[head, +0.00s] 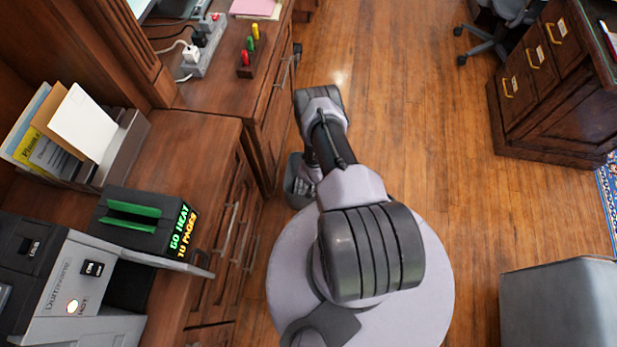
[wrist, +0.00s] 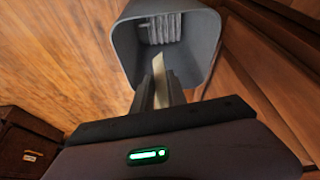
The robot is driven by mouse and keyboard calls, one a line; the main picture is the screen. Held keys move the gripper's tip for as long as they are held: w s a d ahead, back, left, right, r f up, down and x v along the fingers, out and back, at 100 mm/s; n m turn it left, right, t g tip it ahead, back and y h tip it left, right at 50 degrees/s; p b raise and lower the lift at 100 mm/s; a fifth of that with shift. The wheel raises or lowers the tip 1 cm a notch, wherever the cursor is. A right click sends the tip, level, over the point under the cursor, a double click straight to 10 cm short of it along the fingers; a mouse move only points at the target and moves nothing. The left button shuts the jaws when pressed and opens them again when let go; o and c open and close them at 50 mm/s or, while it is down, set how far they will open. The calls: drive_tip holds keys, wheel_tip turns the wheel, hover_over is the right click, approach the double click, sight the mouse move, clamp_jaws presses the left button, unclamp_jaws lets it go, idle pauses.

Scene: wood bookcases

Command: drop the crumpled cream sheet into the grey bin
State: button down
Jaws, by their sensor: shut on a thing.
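My gripper (wrist: 160,92) is shut on the crumpled cream sheet (wrist: 158,68), which shows in the wrist view as a narrow pale strip between the fingertips. The grey bin (wrist: 126,45) is straight ahead of the fingers, its mouth facing the wrist camera. The sheet and fingertips overlap the mouth in that view; how deep they are I cannot tell. Something ribbed and grey shows inside the bin. In the head view the bin (head: 293,198) stands on the floor beside the desk, partly hidden by my arm. My fingers and the sheet are hidden there.
A wooden desk (head: 190,140) with drawers runs close along the bin's left side. On it are a file holder (head: 120,150), a black device with green slots (head: 140,225) and a power strip (head: 205,50). Wood floor (head: 420,110) is open to the right, up to a drawer cabinet (head: 550,80).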

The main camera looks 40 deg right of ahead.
wheel_tip(320, 180, down, 4)
drive_tip(key=shift+r+b, duration=0.15)
drive_tip(key=shift+b, duration=0.95)
drive_tip(key=c, duration=1.3)
unclamp_jaws()
drive_tip(key=shift+o, duration=0.2)
drive_tip(key=p+v, duration=0.9)
drive_tip(key=v, duration=0.8)
drive_tip(key=shift+r, duration=0.25)
drive_tip(key=shift+w, duration=0.1)
